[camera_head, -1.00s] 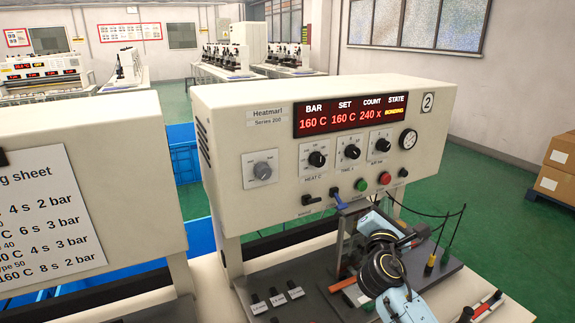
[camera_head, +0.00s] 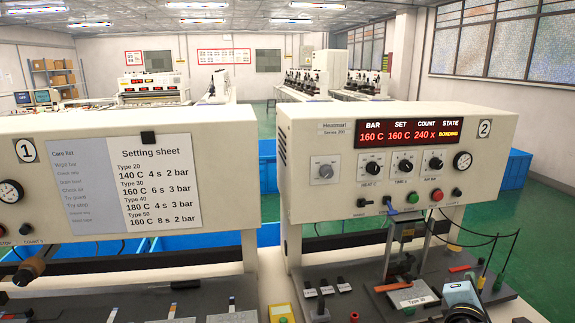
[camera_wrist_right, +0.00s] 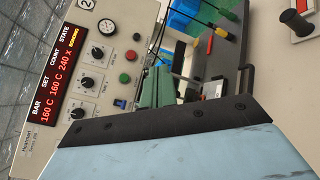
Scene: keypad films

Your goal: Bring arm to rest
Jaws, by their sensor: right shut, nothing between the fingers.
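My right arm (camera_head: 462,293) shows as a light blue and black part at the bottom edge of the head view, in front of machine 2 (camera_head: 300,170). Its fingers cannot be made out there. In the right wrist view my right gripper (camera_wrist_right: 158,88) is shut and empty, its greenish fingers showing beyond the light blue housing. The front panel of machine 2 (camera_wrist_right: 105,40) appears sideways there, apart from the fingers as far as I can tell. Its display (camera_head: 402,135) reads 160 C, 160 C, 240 x and BONDING. My left gripper is out of view.
Machine 1 (camera_head: 235,160) stands at left with a setting sheet (camera_head: 155,185). Below machine 2 are a plate labelled Type 30 (camera_head: 418,300), three black-handled items (camera_head: 326,290) and screwdriver-like tools (camera_head: 490,280) with dark cables. Blue bins stand behind.

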